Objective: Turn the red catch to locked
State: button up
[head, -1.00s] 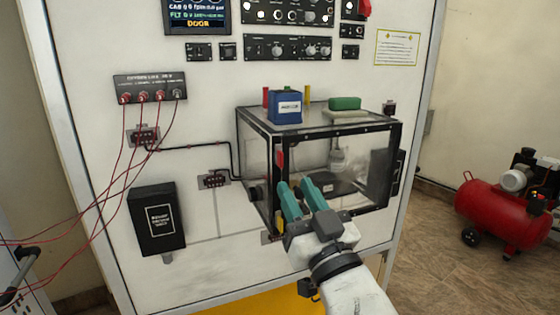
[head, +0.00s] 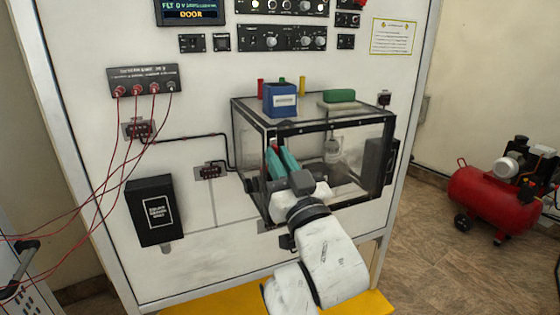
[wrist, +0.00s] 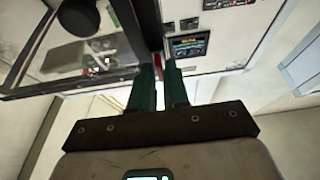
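The red catch (wrist: 157,61) shows as a small red strip between my fingertips in the wrist view. It sits at the front left edge of the clear, black-framed box (head: 345,124). In the head view my fingers mostly hide it, so its angle cannot be read. My gripper (head: 277,152) has its two green fingers close together, pointing up along that edge. In the wrist view my gripper (wrist: 160,68) has a narrow gap, and its tips appear closed around the catch.
A blue container (head: 281,100) and a green block (head: 339,96) stand on the box top. Red cables (head: 112,145) hang at the left from a socket panel (head: 144,79). A black box (head: 155,211) is on the panel. A red compressor (head: 490,198) stands right on open floor.

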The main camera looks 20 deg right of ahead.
grip_shut()
jog(key=shift+f+m+b, duration=0.15)
jog(key=shift+m+b, duration=0.15)
jog(key=shift+b, duration=0.25)
jog(key=shift+a+r+m+g+h+b, duration=0.1)
jog(key=shift+m+g+h+b, duration=0.95)
jog(key=shift+m+b, duration=2.1)
jog(key=shift+r+m+g+h+b, duration=0.1)
jog(key=shift+m+g+h+b, duration=0.95)
jog(key=shift+m+b, duration=2.05)
jog(key=shift+a+m+g+h+b, duration=0.1)
jog(key=shift+m+g+h+b, duration=1.05)
jog(key=shift+m, duration=3.5)
jog(key=shift+t+h+b, duration=0.25)
jog(key=shift+t+b, duration=0.1)
jog(key=shift+b, duration=0.15)
